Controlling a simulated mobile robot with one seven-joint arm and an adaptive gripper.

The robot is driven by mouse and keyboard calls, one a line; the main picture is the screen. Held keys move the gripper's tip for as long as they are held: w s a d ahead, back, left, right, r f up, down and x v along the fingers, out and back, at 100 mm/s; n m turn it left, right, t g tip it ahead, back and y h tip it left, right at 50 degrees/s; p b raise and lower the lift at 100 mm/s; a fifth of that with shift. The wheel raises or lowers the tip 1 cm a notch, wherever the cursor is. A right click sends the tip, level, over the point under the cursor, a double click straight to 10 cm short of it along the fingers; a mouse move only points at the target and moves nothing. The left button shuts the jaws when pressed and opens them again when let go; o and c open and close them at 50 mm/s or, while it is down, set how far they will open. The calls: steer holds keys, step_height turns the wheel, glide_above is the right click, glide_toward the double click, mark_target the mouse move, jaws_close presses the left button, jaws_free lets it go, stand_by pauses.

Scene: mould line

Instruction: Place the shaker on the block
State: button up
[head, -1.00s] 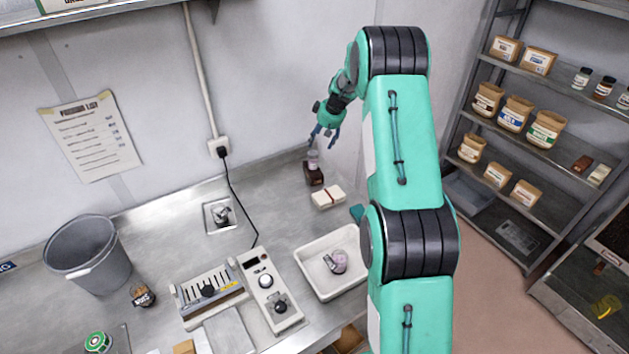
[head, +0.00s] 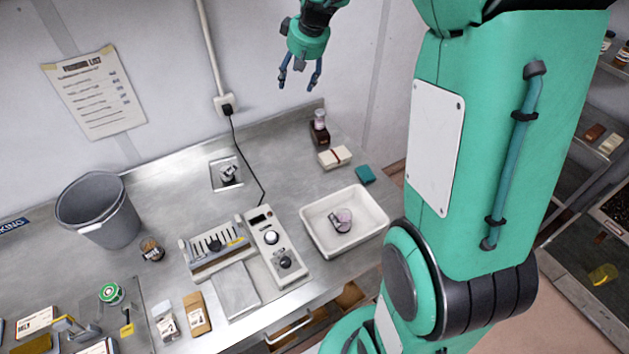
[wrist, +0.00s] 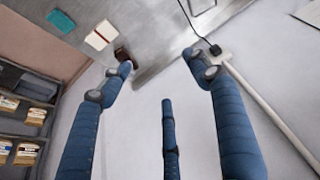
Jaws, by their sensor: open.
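The shaker (head: 319,117), a small pale pinkish jar, stands upright on top of the dark brown block (head: 318,137) near the back right edge of the counter. My gripper (head: 298,82) is up in the air, left of and above the shaker, clear of it. Its fingers are spread and empty. In the wrist view, my gripper (wrist: 158,62) shows its blue fingers apart with nothing between them. The dark block (wrist: 122,54) shows there beyond the left fingertip; I cannot make out the shaker clearly in that view.
A cream block with a dark band (head: 335,157) and a teal block (head: 365,175) lie in front of the dark block. A white tray (head: 375,228) holds a jar-like item. A control box (head: 282,255), grey bin (head: 108,224) and cable stand further left.

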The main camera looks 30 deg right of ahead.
steer(key=s+a+r, duration=0.4)
steer(key=s+a, duration=0.2)
steer(key=s, duration=0.3)
steer(key=s+a+r, duration=0.4)
steer(key=s+a, duration=0.2)
steer(key=s, duration=0.4)
steer(key=s+a+f, duration=0.2)
steer(key=s, duration=0.8)
steer(key=s+a+f, duration=0.1)
steer(key=s+a, duration=0.2)
steer(key=s, duration=0.8)
steer(key=shift+a+f+m+t, duration=0.25)
steer(key=shift+f+m+t, duration=0.1)
steer(key=shift+m+t, duration=0.05)
step_height(320, 180, down, 12)
steer(key=b, duration=1.1)
steer(key=shift+r+b, duration=0.15)
steer(key=shift+b, duration=0.2)
